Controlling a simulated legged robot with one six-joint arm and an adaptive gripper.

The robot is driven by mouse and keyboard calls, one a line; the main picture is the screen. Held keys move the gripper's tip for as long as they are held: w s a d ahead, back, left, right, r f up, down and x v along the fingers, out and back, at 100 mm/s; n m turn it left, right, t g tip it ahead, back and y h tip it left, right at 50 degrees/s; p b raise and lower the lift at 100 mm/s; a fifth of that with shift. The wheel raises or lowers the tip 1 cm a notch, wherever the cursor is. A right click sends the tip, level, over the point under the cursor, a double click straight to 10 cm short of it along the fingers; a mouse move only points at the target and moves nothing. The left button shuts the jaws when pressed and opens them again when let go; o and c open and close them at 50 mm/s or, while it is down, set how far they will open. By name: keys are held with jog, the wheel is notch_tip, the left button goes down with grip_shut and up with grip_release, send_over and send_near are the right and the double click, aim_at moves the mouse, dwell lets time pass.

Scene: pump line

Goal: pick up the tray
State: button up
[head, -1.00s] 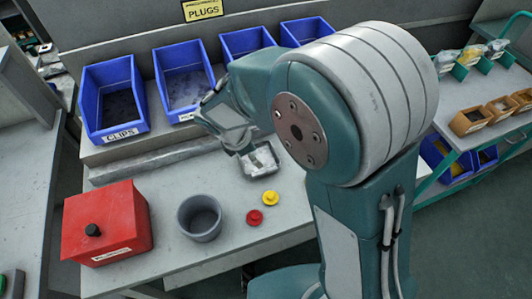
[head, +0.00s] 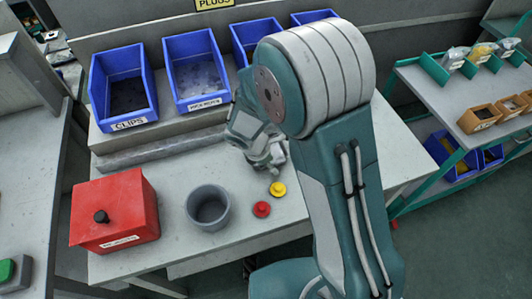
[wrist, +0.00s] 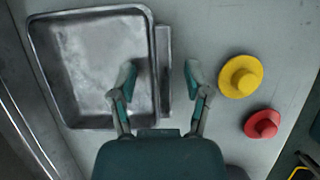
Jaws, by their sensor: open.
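The tray (wrist: 88,62) is a shallow grey metal tray with a raised rim, lying on the bench at the upper left of the wrist view. A narrow grey handle strip (wrist: 163,70) runs along its right side. My gripper (wrist: 160,78) is open, its fingers on either side of that strip in the picture, the left finger over the tray and the right finger over bare bench. I cannot tell how far above the bench the fingertips are. In the head view my gripper (head: 268,157) is low over the bench, and my arm hides the tray.
A yellow plug (wrist: 241,76) and a red plug (wrist: 262,124) lie to the right of my gripper in the wrist view. A grey cup (head: 209,208) and a red box (head: 114,210) stand on the bench. Blue bins (head: 196,69) line the raised shelf behind.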

jog(key=c, duration=0.8)
jog(key=shift+d, duration=0.25)
grip_shut()
jog(key=shift+a, duration=0.1)
